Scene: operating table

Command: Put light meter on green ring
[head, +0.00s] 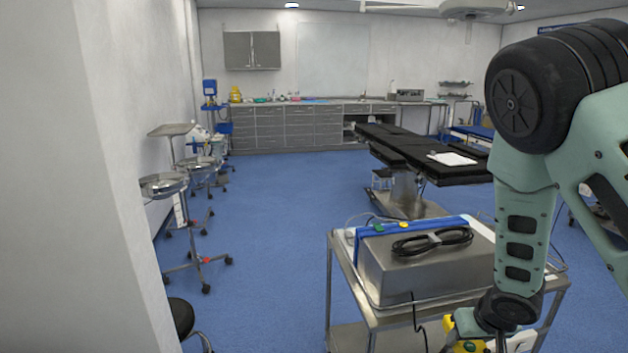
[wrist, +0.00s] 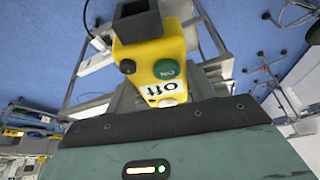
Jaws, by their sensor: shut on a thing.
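My gripper (head: 498,340) is low at the right of the head view, in front of the steel cart. It is shut on a yellow device, and the fingertips are mostly hidden. The yellow device (wrist: 147,50) fills the upper middle of the wrist view, with a black top, a dark knob, a green ON button and a white "off" label. It may be the light meter. Part of it shows in the head view (head: 466,322) beside my gripper. I cannot pick out a green ring for certain; small green and yellow round things (head: 403,225) sit on the cart's blue-edged unit.
The steel cart (head: 340,262) carries a large metal box (head: 395,278) with a coiled black cable (head: 432,241) on top. Behind it stands a black operating table (head: 412,152). Basin stands (head: 165,185) line the left wall. The blue floor between is clear.

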